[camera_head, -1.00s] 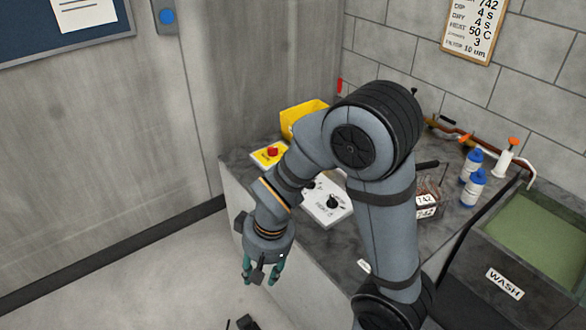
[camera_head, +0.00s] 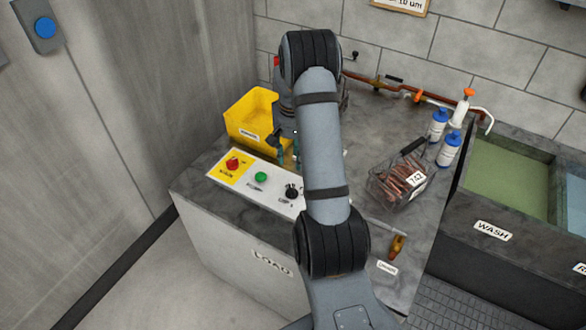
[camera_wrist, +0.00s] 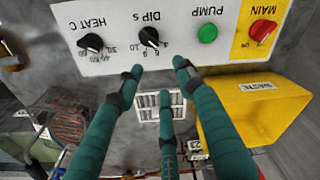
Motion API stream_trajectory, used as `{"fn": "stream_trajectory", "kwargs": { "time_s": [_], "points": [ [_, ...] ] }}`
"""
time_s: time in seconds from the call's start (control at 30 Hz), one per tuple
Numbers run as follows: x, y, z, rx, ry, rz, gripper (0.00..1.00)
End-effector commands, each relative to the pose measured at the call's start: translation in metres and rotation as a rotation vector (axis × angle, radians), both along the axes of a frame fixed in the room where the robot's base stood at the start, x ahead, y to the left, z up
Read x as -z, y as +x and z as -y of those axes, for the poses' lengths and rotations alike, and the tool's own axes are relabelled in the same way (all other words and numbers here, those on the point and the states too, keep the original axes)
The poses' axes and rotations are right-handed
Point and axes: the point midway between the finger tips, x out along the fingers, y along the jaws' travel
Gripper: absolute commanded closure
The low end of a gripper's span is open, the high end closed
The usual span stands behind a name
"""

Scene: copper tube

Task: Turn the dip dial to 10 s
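The dip dial is a black knob (camera_wrist: 149,37) on a white control panel (camera_wrist: 80,14), labelled "DIP s"; the panel appears upside down in the wrist view. Its scale runs from 4 to 10, with the 10 at the lower left of the knob there. I cannot read its pointer surely. The dial also shows in the head view (camera_head: 292,191), just left of my arm. My gripper (camera_wrist: 158,78) has teal fingers spread apart and empty, with its tips short of the dip dial. In the head view my gripper (camera_head: 288,153) is behind the panel, partly hidden by my arm.
Beside the dial are the heat dial (camera_wrist: 91,43), green pump button (camera_wrist: 207,33) and red main switch (camera_wrist: 262,30). A yellow bin (camera_head: 252,115) stands behind the panel. A wire basket of copper tubes (camera_head: 400,182) and blue-capped bottles (camera_head: 438,124) stand to the right.

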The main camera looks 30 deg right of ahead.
Motion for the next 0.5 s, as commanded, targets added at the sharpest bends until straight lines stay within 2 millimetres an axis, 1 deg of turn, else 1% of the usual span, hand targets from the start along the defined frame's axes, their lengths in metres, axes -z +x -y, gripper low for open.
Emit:
{"fn": "stream_trajectory", "kwargs": {
  "time_s": [0.1, 0.27, 0.37, 0.5],
  "points": [
    [0.000, -0.017, -0.006, -0.069, 0.021, -0.063, 0.62],
    [0.006, -0.022, -0.008, -0.120, 0.029, -0.079, 0.62],
    [0.019, -0.022, -0.009, -0.125, 0.030, -0.080, 0.62],
    [0.044, -0.023, -0.009, -0.124, 0.031, -0.081, 0.62]
  ]
}}
